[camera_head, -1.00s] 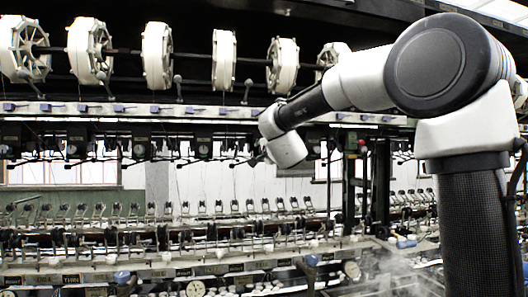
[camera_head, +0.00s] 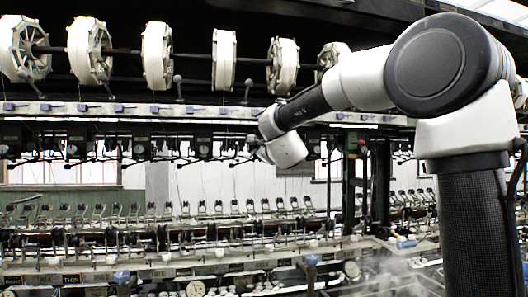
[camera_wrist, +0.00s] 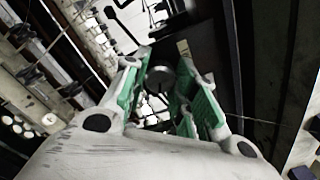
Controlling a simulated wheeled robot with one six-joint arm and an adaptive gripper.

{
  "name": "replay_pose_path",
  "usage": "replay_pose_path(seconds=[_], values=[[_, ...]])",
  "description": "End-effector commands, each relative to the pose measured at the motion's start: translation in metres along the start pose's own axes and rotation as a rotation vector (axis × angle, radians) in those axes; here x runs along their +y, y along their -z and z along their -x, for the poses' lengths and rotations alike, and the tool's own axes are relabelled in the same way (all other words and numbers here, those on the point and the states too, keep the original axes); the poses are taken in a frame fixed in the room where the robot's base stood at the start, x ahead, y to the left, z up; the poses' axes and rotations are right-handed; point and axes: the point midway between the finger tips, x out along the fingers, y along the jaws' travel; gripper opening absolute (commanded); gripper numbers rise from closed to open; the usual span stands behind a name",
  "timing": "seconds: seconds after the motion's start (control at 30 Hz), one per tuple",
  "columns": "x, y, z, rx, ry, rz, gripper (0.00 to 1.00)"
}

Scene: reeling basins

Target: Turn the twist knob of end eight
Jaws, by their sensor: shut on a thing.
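In the wrist view my gripper (camera_wrist: 164,66) has its two green-padded fingers closed around a small dark round knob (camera_wrist: 160,78). The knob sits between the pads, with a dark housing (camera_wrist: 205,25) beyond it. In the head view my gripper (camera_head: 256,150) is at the row of dark end units under the long rail. The fingertips are small and dark there, and the knob cannot be made out. No number for the end is readable.
White reels (camera_head: 157,55) hang on a shaft above the rail (camera_head: 110,109). A row of small metal fittings and basins (camera_head: 130,265) runs below. A dark green post (camera_head: 349,195) stands right of my gripper. Steam rises at the lower right.

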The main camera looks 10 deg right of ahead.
Motion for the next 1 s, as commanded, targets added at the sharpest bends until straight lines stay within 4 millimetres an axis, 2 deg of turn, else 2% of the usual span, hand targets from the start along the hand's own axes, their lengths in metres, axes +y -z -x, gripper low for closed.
replay_pose_path(seconds=[1.0], values=[[0.0038, 0.0028, -0.0001, 0.007, -0.002, -0.934, 0.04]])
